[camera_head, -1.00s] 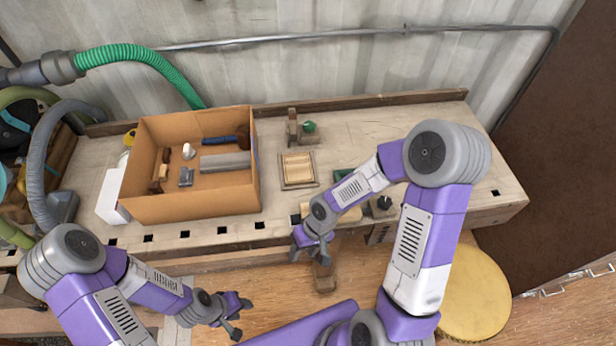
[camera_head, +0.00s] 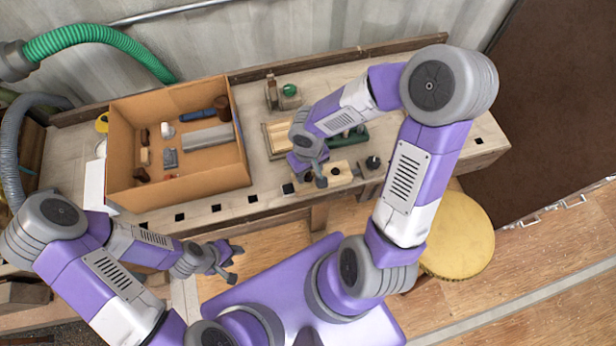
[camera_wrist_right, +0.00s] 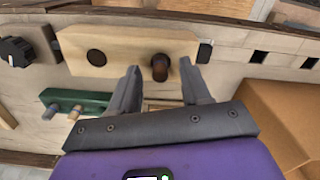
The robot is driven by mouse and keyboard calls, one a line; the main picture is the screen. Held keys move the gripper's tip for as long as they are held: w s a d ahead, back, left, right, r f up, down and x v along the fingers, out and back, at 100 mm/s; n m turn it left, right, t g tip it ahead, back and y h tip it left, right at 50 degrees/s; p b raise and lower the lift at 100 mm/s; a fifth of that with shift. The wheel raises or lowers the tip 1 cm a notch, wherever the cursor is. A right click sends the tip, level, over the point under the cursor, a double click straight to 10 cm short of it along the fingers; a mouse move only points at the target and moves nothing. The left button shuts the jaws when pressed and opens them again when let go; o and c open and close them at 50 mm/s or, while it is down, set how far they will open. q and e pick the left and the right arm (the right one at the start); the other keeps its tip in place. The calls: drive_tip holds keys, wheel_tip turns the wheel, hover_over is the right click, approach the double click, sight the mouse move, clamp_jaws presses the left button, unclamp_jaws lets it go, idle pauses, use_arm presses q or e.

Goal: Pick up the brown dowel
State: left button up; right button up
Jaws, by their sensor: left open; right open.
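The brown dowel (camera_wrist_right: 160,68) stands in a pale wooden block (camera_wrist_right: 125,42), which also has a dark round hole, in the right wrist view. My right gripper (camera_wrist_right: 161,76) is open, and the dowel appears between its fingertips; I cannot tell how far ahead of them it is. In the head view the right gripper (camera_head: 308,178) is over the block (camera_head: 340,178) at the bench's front edge and hides the dowel. My left gripper (camera_head: 234,263) is open and empty in front of the bench, over the floor.
A cardboard box (camera_head: 125,145) with several tools stands on the left of the bench. A green block with pegs (camera_wrist_right: 85,98) and a black knob (camera_wrist_right: 14,51) are near the wooden block. A wooden tray (camera_head: 277,140) lies behind. A yellow round stool (camera_head: 460,235) stands at right.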

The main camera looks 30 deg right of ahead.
drive_tip(key=shift+f, duration=0.4)
clamp_jaws()
